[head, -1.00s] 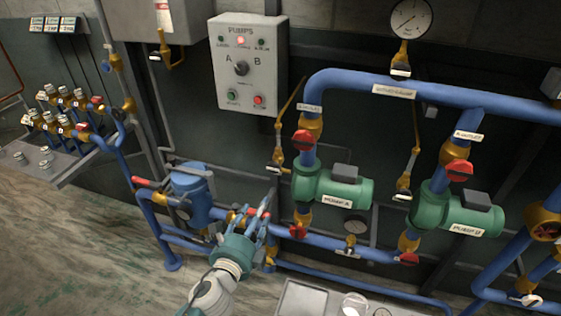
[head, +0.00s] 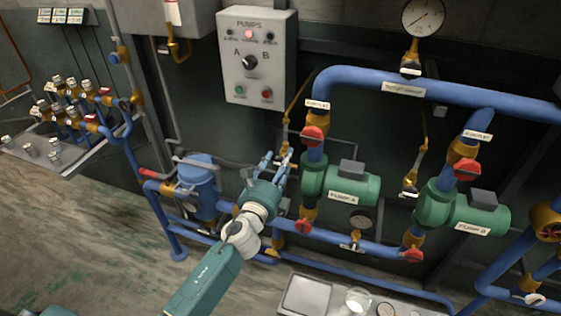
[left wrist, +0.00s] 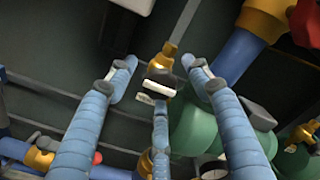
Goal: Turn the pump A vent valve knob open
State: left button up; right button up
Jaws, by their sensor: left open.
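The pump A vent valve (head: 286,149) is a small brass valve at the lower end of the thin brass line left of pump A. My left gripper (head: 277,161) is at this valve in the head view, its fingers pointing up and partly covering it. In the left wrist view the brass valve (left wrist: 162,63) and its pale-edged dark knob (left wrist: 160,80) appear between the spread blue fingers. The left gripper is open, with no finger clearly touching the knob. The knob's turned position cannot be told. My right gripper is not in view.
Green pump A (head: 345,186) and its red-handled valve (head: 312,135) stand close on the right. A blue canister (head: 197,190) and pipes lie left and below. The pump control box (head: 257,60) hangs above. A tray (head: 307,296) is at the bottom.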

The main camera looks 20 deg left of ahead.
pick_arm(q)
jog(key=shift+w, duration=0.1)
jog(key=c, duration=1.2)
jog(key=shift+o, duration=0.2)
jog(key=shift+n, duration=0.4)
jog(key=n, duration=0.3)
jog(key=shift+a+n+b, duration=0.1)
jog(key=shift+n+b, duration=0.3)
jog(key=n, duration=0.9)
jog(key=shift+f+n+p, duration=0.15)
jog(key=shift+n+p, duration=0.25)
jog(key=shift+n, duration=1.8)
